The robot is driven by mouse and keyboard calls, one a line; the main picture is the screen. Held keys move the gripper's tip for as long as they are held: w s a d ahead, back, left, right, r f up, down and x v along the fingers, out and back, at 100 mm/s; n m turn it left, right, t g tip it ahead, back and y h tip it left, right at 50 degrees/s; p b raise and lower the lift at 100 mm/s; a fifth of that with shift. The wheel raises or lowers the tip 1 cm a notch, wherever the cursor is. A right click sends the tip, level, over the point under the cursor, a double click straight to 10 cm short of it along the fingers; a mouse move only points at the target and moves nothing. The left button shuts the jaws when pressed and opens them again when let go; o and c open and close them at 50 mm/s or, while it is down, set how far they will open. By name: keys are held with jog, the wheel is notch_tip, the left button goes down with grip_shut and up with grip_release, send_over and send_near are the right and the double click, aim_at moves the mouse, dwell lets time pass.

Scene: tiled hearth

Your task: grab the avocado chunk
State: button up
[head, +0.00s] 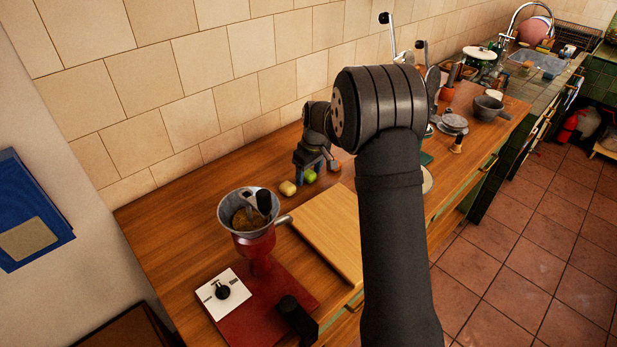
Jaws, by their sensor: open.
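My gripper (314,166) points down over the wooden counter near the tiled wall, with its jaws open. A small bright green piece (309,177) lies on the counter just under and between the jaws, partly covered by them. A pale yellow piece (288,187) lies just left of it, clear of the jaws. Either could be the avocado chunk; they are too small to tell for sure. I cannot tell whether a finger touches the green piece.
A wooden board (322,228) lies in front of the pieces. A red grinder with a grey metal bowl (225,213) stands to the left. Dishes and a grey pot (487,108) stand farther right along the counter. My arm hides part of the counter.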

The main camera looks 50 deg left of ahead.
jog(key=c, duration=1.1)
